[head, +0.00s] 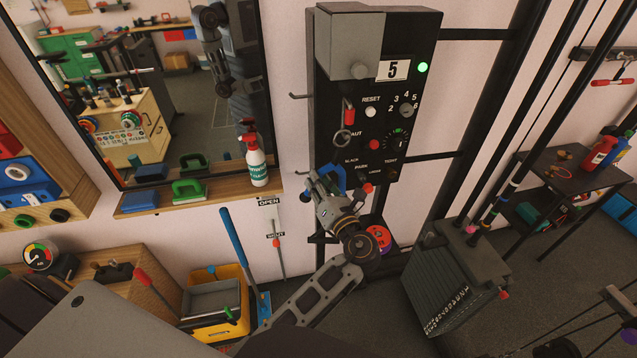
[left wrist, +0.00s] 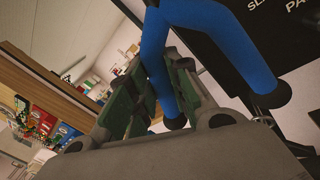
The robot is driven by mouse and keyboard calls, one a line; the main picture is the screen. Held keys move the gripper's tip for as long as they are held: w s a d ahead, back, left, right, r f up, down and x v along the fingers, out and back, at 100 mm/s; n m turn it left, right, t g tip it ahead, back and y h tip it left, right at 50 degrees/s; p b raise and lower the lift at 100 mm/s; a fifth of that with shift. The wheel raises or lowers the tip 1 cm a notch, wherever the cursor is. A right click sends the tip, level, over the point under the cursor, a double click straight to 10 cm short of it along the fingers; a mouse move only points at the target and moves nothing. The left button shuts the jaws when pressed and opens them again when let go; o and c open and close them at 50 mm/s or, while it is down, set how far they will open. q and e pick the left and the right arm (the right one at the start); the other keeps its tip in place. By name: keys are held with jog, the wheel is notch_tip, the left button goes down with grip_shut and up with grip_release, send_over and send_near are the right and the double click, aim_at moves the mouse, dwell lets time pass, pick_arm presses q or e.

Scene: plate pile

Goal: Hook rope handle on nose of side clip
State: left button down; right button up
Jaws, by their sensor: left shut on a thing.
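The blue rope handle (head: 338,176) is at my left gripper (head: 322,186), just below the lower left of the black control box. In the left wrist view the handle (left wrist: 154,55) is a thick blue loop with two legs and black ends. One leg runs between the green-padded fingers, which are shut on it. The other leg slants right, in front of the black panel. Thin metal prongs (head: 298,96) stick out from the left side of the box; I cannot tell which part is the side clip's nose. My right gripper is not in view.
The black control box (head: 376,118) has knobs, a "5" display and a green light. A shelf (head: 200,202) with a spray bottle (head: 253,158) is left of it. A weight stack (head: 455,285) stands right. A yellow bin (head: 215,320) is below left.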

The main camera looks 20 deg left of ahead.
pick_arm(q)
jog(key=c, duration=1.2)
grip_release()
jog(key=shift+c, duration=0.2)
jog(key=shift+d, duration=0.1)
jog(key=v, duration=0.8)
